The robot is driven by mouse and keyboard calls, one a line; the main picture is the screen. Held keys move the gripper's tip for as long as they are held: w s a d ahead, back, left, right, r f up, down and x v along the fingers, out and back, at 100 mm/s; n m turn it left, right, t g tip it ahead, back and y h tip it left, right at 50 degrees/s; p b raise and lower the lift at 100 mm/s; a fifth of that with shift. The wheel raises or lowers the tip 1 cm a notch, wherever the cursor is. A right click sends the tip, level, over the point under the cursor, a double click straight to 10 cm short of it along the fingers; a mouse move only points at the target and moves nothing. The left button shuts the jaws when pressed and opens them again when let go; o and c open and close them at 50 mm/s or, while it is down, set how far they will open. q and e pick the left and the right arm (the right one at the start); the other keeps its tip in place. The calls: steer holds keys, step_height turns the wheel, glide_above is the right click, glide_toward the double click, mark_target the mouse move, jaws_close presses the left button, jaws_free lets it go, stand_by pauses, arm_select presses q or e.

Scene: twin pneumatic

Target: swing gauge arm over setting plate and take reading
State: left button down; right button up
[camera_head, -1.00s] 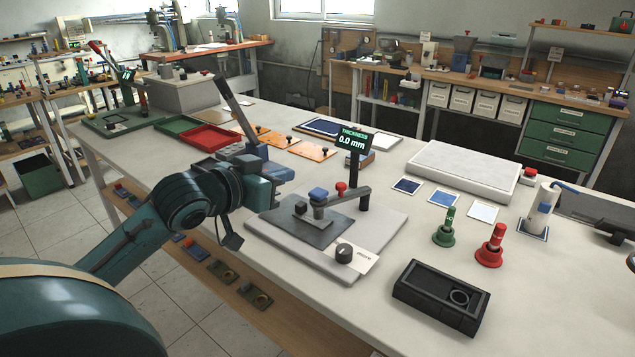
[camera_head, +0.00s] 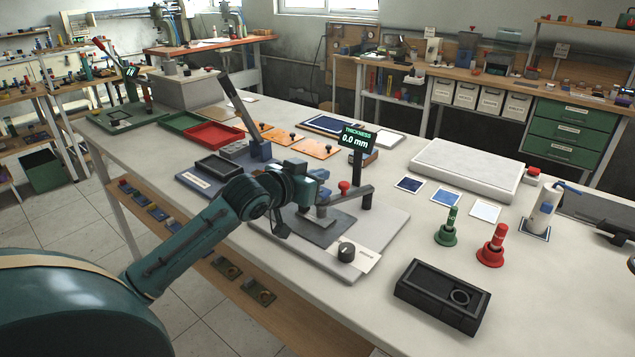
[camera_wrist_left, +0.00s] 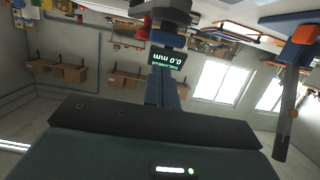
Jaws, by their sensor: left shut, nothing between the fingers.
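The thickness gauge (camera_head: 395,235) stands on a light base on the bench. Its display (camera_head: 354,139) reads "THICKNESS 0.0 mm" and also shows upside down in the left wrist view (camera_wrist_left: 167,58). The gauge arm (camera_head: 345,197) runs from the post over a dark grey plate (camera_head: 318,230) on the base; a red knob (camera_head: 344,187) stands on top of it. My left gripper (camera_head: 322,176) is shut and empty at the free end of the gauge arm, hiding the blue cap there. I cannot tell whether it touches the arm. My right gripper is out of view.
A black knob (camera_head: 346,251) is at the base's front. A black box (camera_head: 442,297), green stamp (camera_head: 447,230) and red stamp (camera_head: 491,248) are to the right. A light slab (camera_head: 468,169) lies behind. A lever (camera_head: 240,105) and trays stand left.

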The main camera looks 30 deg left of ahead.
arm_select(q)
steer(key=shift+f, duration=0.95)
